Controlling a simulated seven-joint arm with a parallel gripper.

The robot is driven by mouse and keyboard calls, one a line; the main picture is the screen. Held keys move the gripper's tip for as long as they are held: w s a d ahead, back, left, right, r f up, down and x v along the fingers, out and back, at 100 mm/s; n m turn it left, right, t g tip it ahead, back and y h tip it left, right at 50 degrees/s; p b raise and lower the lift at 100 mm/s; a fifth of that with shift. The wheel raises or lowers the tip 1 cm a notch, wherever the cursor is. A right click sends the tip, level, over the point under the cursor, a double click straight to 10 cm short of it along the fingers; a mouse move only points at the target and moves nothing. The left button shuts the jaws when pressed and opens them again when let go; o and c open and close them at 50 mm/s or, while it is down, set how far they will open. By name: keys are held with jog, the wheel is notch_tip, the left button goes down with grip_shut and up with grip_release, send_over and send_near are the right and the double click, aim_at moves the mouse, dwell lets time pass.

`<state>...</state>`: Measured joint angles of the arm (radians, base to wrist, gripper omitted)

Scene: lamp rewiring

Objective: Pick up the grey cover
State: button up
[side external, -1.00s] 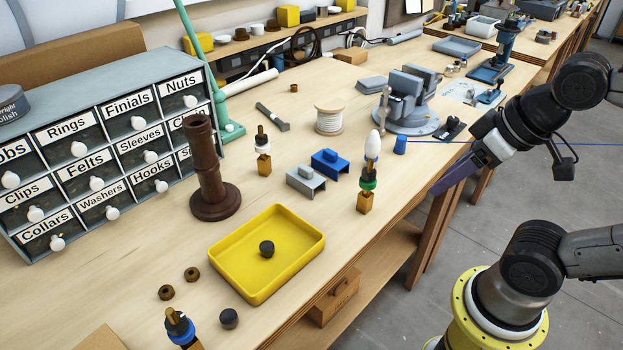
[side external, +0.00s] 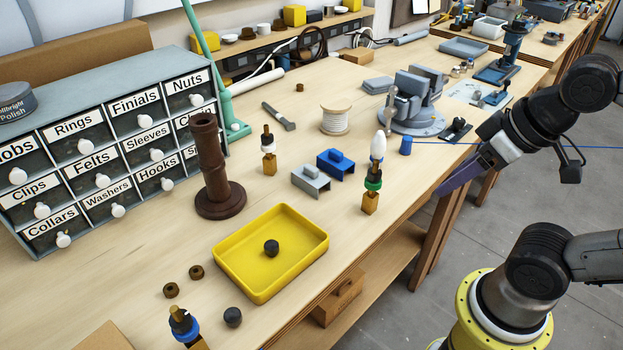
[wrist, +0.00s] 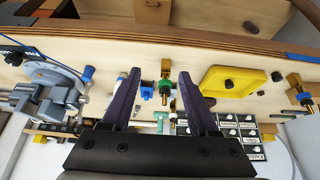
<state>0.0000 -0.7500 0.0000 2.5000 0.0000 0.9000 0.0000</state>
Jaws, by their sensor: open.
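I cannot clearly make out the grey cover in the wrist view.
The yellow tray (side external: 225,262), brown column (side external: 214,170), white spool (side external: 335,120) and vise (side external: 415,95) stand around.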

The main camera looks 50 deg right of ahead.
jog(key=o, duration=0.5)
jog(key=w+a+r+g, duration=0.1)
jog(key=w+r+g, duration=0.1)
jog(key=w+r, duration=0.95)
jog(key=g, duration=0.3)
send_over(310, 167)
notch_tip(310, 167, down, 8)
jog(key=shift+g, duration=0.3)
jog(key=f, duration=1)
jog(key=shift+w+f, duration=0.15)
jog(key=shift+w, duration=0.2)
jog(key=shift+s+f, duration=0.15)
jog(key=shift+f, duration=1.3)
jog(key=shift+s+f, duration=0.1)
jog(key=shift+f, duration=1.35)
